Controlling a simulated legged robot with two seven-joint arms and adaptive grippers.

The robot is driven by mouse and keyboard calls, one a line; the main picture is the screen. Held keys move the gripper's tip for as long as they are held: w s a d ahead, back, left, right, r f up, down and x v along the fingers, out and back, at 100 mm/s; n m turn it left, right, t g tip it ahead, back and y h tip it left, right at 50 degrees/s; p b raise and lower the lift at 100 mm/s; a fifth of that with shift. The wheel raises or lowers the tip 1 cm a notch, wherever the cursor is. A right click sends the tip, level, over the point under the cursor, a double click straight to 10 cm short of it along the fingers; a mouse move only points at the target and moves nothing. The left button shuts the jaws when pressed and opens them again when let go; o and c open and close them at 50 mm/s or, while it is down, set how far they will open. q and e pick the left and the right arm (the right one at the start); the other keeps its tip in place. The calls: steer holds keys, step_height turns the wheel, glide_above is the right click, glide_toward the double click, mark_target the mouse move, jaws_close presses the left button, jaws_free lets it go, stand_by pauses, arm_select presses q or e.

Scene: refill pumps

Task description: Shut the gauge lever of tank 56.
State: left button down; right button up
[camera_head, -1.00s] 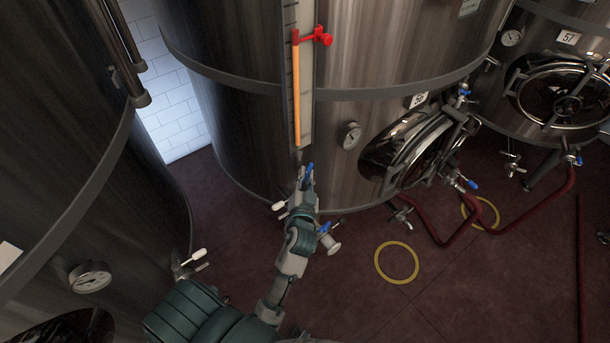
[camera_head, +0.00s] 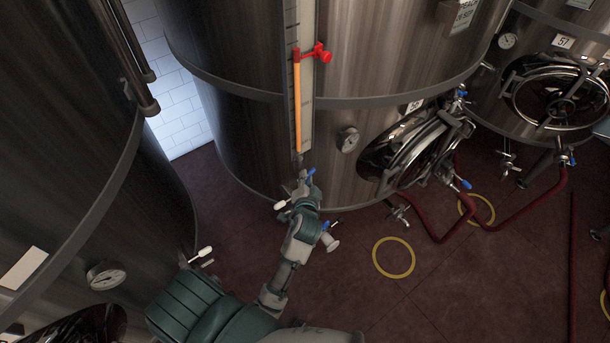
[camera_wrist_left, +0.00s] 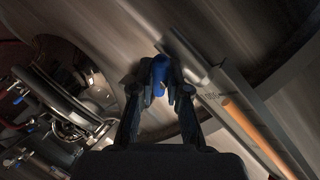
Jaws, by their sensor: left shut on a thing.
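The blue gauge lever (camera_head: 311,172) is at the gauge's foot. My left gripper (camera_head: 303,182) is shut on this lever. In the left wrist view the blue lever (camera_wrist_left: 160,75) sits between the two fingertips, which partly hide it. My right gripper is not in view.
A round manway door (camera_head: 410,150) and a dial (camera_head: 348,139) are right of the gauge. A white-handled valve (camera_head: 282,205) is close left of my gripper. Another tank (camera_head: 80,150) stands at left. Red hoses (camera_head: 525,213) lie on the floor at right.

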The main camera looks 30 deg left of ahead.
arm_select(q)
steer(key=m+g, duration=0.3)
steer(key=shift+w+d+r+g, duration=0.15)
steer(key=shift+r+g, duration=0.15)
steer(key=shift+r, duration=0.1)
stand_by(0.4)
steer(key=c, duration=1.2)
jaws_free()
steer(key=shift+o, duration=0.2)
steer(key=shift+w+d+f, duration=0.1)
steer(key=shift+d, duration=0.05)
